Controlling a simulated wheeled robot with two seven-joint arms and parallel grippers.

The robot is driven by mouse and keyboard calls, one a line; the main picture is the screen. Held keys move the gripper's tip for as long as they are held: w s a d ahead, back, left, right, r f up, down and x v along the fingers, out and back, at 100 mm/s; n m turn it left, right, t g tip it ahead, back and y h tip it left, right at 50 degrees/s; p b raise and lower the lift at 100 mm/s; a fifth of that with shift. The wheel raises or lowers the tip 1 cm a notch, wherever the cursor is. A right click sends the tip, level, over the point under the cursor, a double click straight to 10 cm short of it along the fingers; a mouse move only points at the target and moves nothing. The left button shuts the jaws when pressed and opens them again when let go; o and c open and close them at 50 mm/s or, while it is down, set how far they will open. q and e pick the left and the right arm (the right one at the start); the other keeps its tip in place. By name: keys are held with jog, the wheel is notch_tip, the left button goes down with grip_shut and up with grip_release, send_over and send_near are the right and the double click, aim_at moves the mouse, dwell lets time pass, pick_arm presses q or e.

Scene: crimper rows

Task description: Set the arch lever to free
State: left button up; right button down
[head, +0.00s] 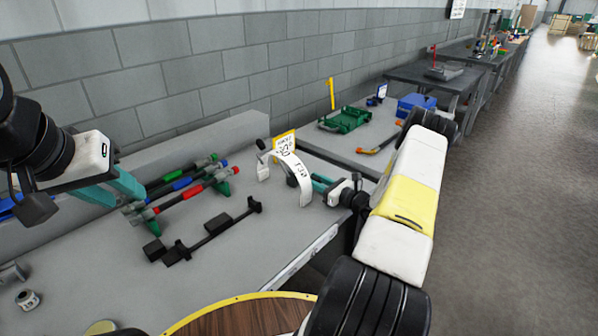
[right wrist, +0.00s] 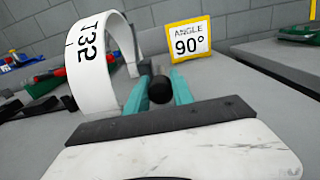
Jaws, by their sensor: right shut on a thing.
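A white arch (head: 295,172) marked with black print stands on the grey bench. It also shows in the right wrist view (right wrist: 97,55), where its print reads T32. The lever's round black knob (right wrist: 160,89) sits between the teal fingers of my right gripper (right wrist: 160,92), which is shut on it. In the head view my right gripper (head: 318,183) reaches the arch from the right, and the arch and gripper hide much of the lever. My left gripper (head: 122,188) is open and empty, at the left above the bench, away from the arch.
A yellow-framed sign (right wrist: 188,41) reading ANGLE 90° stands behind the arch. Red, blue and green-marked tools (head: 185,185) and a black bar (head: 215,232) lie left of it. A green tool (head: 344,120) and blue box (head: 416,104) are on the farther bench.

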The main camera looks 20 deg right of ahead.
jog(key=shift+r, duration=0.1)
dwell(0.3)
jog(key=shift+w+a+r+g+h, duration=0.15)
jog(key=shift+r+g+h, duration=0.3)
jog(key=shift+r+g, duration=0.3)
jog(key=shift+w+d+r+g+h, duration=0.1)
jog(key=shift+r+g+h, duration=0.35)
jog(key=shift+r+g, duration=0.25)
jog(key=r+g+h, duration=0.1)
jog(key=w+r+g, duration=0.1)
jog(key=g, duration=0.1)
jog(key=shift+w+a+r+h, duration=0.1)
jog(key=shift+a+h, duration=0.3)
jog(key=w+r+g+h, duration=0.1)
jog(key=g, duration=0.1)
jog(key=w+a+r+g+h, duration=0.1)
jog(key=shift+a+g, duration=0.1)
jog(key=shift+g, duration=0.25)
jog(key=shift+w+a+r+g+h, duration=0.2)
jog(key=shift+w+g+h, duration=0.2)
jog(key=shift+g, duration=0.25)
jog(key=shift+w+a+r+g+h, duration=0.2)
jog(key=shift+w+g+h, duration=0.15)
jog(key=shift+g, duration=0.3)
jog(key=shift+w, duration=0.1)
jog(key=c, duration=1.1)
grip_release()
